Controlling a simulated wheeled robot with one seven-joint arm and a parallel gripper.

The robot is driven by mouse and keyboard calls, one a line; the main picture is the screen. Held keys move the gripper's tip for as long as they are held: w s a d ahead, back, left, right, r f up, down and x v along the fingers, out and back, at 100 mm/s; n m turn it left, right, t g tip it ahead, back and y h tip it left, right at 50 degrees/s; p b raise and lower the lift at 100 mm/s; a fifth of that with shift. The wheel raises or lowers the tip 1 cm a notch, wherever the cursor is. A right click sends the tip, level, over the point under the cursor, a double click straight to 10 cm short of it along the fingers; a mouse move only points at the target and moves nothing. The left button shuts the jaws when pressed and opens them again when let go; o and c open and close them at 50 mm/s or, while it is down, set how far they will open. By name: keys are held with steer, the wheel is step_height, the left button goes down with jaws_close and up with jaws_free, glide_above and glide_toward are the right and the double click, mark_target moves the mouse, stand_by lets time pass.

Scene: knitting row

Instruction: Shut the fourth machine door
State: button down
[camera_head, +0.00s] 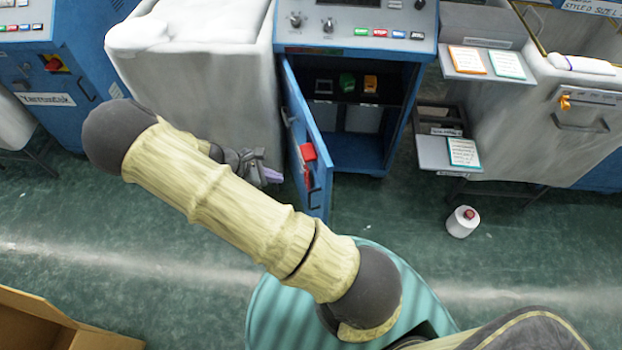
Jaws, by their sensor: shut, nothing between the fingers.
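A blue machine cabinet (360,176) stands at the upper middle. Its blue door (316,134) is open and swung out toward me, hinged on the cabinet's left side. The door's outer face carries a red switch (308,153) and a dark handle (315,198). My gripper (272,177) is just left of the door, with purple fingertips pointing toward it. It is shut and holds nothing. A narrow gap seems to lie between fingertips and door, but I cannot tell contact for sure. My arm hides part of the gripper. I cannot tell which machine in the row this is.
A white cone of yarn (461,222) stands on the green floor at right. Small shelves with cards (448,153) jut out right of the cabinet. A grey-white covered machine (215,90) is behind my gripper. A cardboard box (40,318) lies at lower left.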

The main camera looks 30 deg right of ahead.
mark_target(320, 182)
steer(key=x, duration=0.3)
steer(key=d+r+x, duration=0.1)
steer(key=x, duration=0.3)
steer(key=p+x, duration=0.1)
steer(key=x, duration=0.3)
steer(key=shift+s+d+r, duration=0.1)
steer(key=shift+s+d, duration=0.1)
steer(key=shift+d, duration=0.2)
steer(key=shift+s+d, duration=0.1)
steer(key=shift+d, duration=0.45)
